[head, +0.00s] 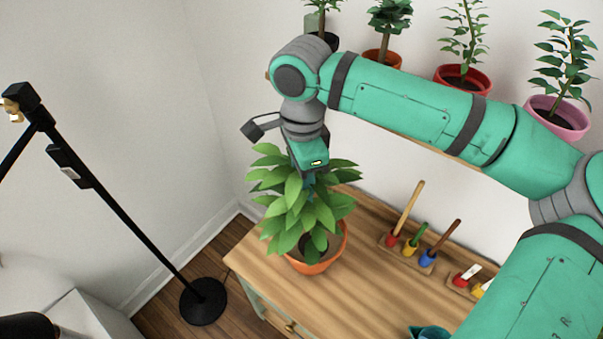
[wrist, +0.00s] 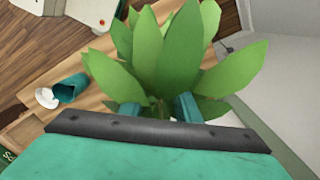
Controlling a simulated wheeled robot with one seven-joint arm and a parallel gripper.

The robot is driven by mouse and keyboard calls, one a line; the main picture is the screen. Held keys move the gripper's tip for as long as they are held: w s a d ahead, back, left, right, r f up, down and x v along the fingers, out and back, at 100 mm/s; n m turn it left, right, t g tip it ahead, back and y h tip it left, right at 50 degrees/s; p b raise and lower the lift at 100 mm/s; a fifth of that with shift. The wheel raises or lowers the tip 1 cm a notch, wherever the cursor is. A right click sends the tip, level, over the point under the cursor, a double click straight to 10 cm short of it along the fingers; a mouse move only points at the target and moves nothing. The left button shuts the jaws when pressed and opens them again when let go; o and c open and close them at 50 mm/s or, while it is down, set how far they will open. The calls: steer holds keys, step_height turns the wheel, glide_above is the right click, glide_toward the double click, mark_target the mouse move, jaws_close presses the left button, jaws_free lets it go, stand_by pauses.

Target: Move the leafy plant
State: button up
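The leafy plant (head: 305,205) stands in an orange pot (head: 318,262) near the left end of the wooden table. My gripper (head: 309,180) reaches down into the top of its leaves from above in the head view, and leaves hide the fingertips there. In the wrist view, the leaves (wrist: 165,50) fan out beyond my gripper (wrist: 158,108). Its two teal fingers stand apart with leaves and what looks like the stem between them. I see no clear grip on the plant.
More potted plants stand along the back, including a red pot (head: 462,78) and a pink pot (head: 556,120). A black lamp stand (head: 120,205) rises on the left. A teal cup (wrist: 70,88) lies on the table.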

steer(key=shift+f, duration=0.15)
jaws_close()
steer(key=shift+w, duration=0.1)
steer(key=shift+a, duration=0.15)
steer(key=shift+a, duration=0.1)
steer(key=shift+d, duration=0.25)
steer(key=shift+a, duration=0.1)
stand_by(0.8)
